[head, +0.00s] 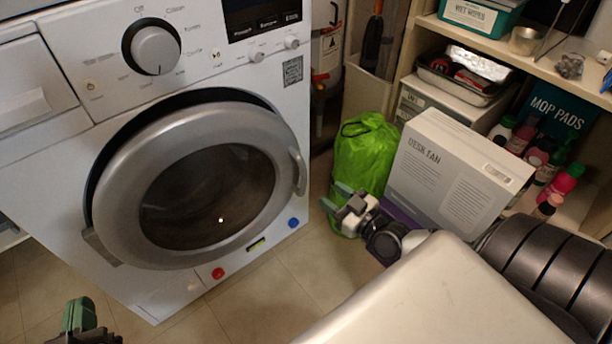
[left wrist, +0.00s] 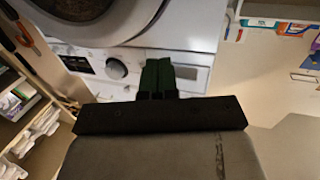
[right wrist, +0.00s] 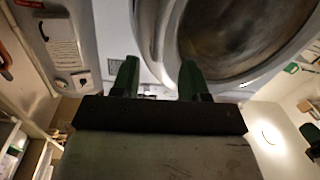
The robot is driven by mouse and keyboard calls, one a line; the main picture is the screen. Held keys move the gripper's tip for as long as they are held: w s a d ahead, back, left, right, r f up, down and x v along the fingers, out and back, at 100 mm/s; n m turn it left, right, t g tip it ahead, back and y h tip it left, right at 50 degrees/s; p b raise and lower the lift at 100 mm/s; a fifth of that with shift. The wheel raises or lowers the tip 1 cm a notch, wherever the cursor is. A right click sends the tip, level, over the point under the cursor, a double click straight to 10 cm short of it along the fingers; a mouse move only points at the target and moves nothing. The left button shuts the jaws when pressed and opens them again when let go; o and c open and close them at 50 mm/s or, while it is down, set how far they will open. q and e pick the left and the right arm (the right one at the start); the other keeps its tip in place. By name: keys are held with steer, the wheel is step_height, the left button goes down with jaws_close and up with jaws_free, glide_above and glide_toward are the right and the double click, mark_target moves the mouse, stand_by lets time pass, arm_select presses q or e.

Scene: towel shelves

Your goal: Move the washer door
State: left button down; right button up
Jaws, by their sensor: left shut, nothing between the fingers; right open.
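The washer (head: 60,140) stands at the left of the head view. Its round door (head: 125,215) has a silver rim and dark glass, with a dark gap along its upper edge, so it looks slightly ajar. The door handle (head: 299,171) is on its right edge. My right gripper (head: 340,207) is open and empty, to the right of and below the handle. In the right wrist view the door (right wrist: 245,35) lies beyond its spread green fingers (right wrist: 158,78). My left gripper (head: 80,316) is low at the left, shut and empty; the washer panel lies beyond it (left wrist: 157,75).
A green bag (head: 364,150) and a desk fan box (head: 450,165) stand behind my right gripper. Shelves (head: 470,38) with bottles (head: 565,180) line the right side. Tiled floor (head: 290,285) is clear in front of the washer.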

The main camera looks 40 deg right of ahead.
mark_target(306, 176)
steer(key=w, duration=0.3)
steer(key=w+a+b, duration=0.1)
steer(key=w, duration=0.2)
steer(key=w+b, duration=0.1)
steer(key=w, duration=0.1)
steer(key=shift+w+a, duration=0.3)
steer(key=shift+w, duration=0.1)
arm_select(q)
step_height(306, 176, up, 7)
steer(key=s+t+h, duration=0.1)
steer(key=t+h, duration=0.1)
steer(key=t, duration=0.5)
steer(key=shift+s+d+r, duration=0.2)
steer(key=shift+s+d, duration=0.15)
steer(key=shift+d, duration=0.05)
arm_select(e)
steer(key=shift+w+a, duration=0.2)
steer(key=shift+w, duration=0.5)
jaws_close()
